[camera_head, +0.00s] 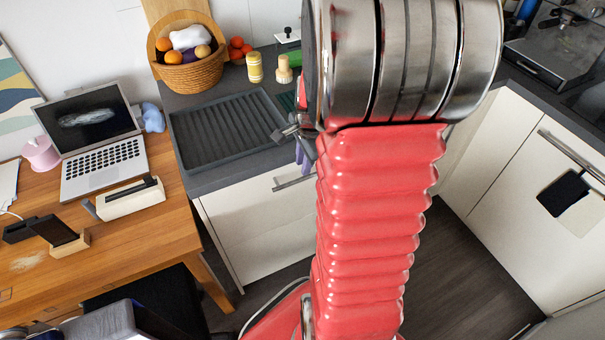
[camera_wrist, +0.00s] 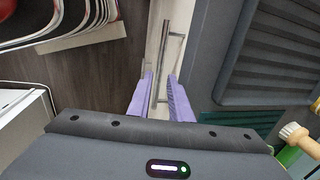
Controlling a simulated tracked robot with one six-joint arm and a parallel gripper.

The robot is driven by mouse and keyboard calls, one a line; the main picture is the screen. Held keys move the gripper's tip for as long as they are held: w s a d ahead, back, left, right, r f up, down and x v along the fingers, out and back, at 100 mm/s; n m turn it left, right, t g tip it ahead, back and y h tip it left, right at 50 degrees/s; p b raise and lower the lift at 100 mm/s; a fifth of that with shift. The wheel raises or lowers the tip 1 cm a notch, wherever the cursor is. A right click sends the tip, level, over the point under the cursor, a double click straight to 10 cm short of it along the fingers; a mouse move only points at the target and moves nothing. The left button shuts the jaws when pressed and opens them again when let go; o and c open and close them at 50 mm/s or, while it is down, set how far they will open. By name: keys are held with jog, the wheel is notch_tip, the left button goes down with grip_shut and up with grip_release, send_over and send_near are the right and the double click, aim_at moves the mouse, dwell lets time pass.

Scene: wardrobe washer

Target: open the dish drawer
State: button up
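The white drawer front (camera_head: 245,220) sits below the grey counter and looks shut. Its metal bar handle (camera_head: 292,182) runs along its upper part. In the wrist view the handle (camera_wrist: 166,45) runs lengthwise between the two purple fingers of my gripper (camera_wrist: 160,75). The fingers stand apart, one on each side of the bar, with visible gaps. I cannot tell how deep the bar sits between them. In the head view my gripper (camera_head: 302,152) is mostly hidden behind my red arm, and only a bit of purple finger shows beside the handle's right end.
A dark ribbed drying tray (camera_head: 225,130) lies on the counter (camera_head: 215,178). A fruit basket (camera_head: 190,72), a yellow jar (camera_head: 254,68) and a wooden-topped brush (camera_wrist: 298,137) stand behind. A wooden desk (camera_head: 140,225) with a laptop (camera_head: 104,165) is at left. Dark floor (camera_head: 445,260) is free at right.

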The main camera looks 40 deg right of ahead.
aim_at(301, 179)
jog(key=shift+w+d+f, duration=0.1)
jog(key=shift+w+f, duration=0.1)
jog(key=shift+f, duration=0.95)
jog(key=shift+w+f, duration=0.25)
jog(key=shift+f, duration=0.9)
jog(key=shift+w+d+f, duration=0.1)
jog(key=shift+w+f, duration=0.1)
jog(key=shift+f, duration=0.95)
jog(key=shift+c, duration=0.4)
grip_shut()
jog(key=shift+d, duration=0.1)
jog(key=shift+s, duration=0.1)
